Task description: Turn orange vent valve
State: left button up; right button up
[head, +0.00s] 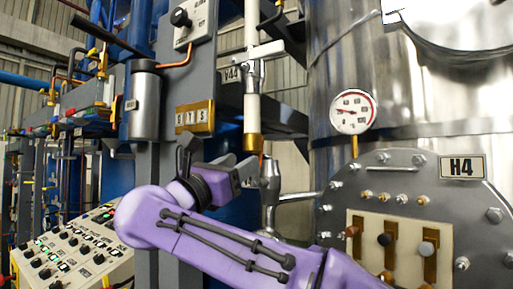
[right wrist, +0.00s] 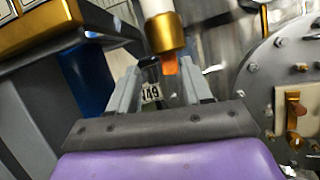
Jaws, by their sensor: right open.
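The orange vent valve (right wrist: 169,65) shows as a small orange tab below a brass collar (right wrist: 165,33) in the right wrist view. In the head view the brass collar (head: 252,143) is at the lower end of a white vertical pipe, and the orange tab is mostly hidden. My right gripper (right wrist: 163,80) is open, its two grey fingers on either side of the tab's lower end. I cannot tell whether they touch it. In the head view my right gripper (head: 246,168) is just below the collar, partly hidden by my purple arm. My left gripper is not in view.
A steel tank (head: 400,100) with a gauge (head: 353,111) and a bolted H4 panel (head: 463,167) stands at the right. A grey post with a brass plate (head: 194,118) stands close left of the pipe. A button console (head: 75,250) is at the lower left.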

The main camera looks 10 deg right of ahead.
aim_at(257, 152)
jog(key=d+r+p, duration=0.2)
jog(key=d+r, duration=0.1)
jog(key=shift+w+d+r, duration=0.15)
jog(key=shift+w, duration=0.2)
jog(key=w+d+p, duration=0.2)
jog(key=w+d, duration=0.1)
jog(key=shift+w+r, duration=0.15)
jog(key=shift+w, duration=0.4)
jog(key=shift+s+a, duration=0.15)
jog(key=shift+s, duration=0.2)
jog(key=shift+s+r, duration=0.1)
jog(key=shift+s, duration=0.05)
jog(key=shift+c, duration=1.2)
grip_shut()
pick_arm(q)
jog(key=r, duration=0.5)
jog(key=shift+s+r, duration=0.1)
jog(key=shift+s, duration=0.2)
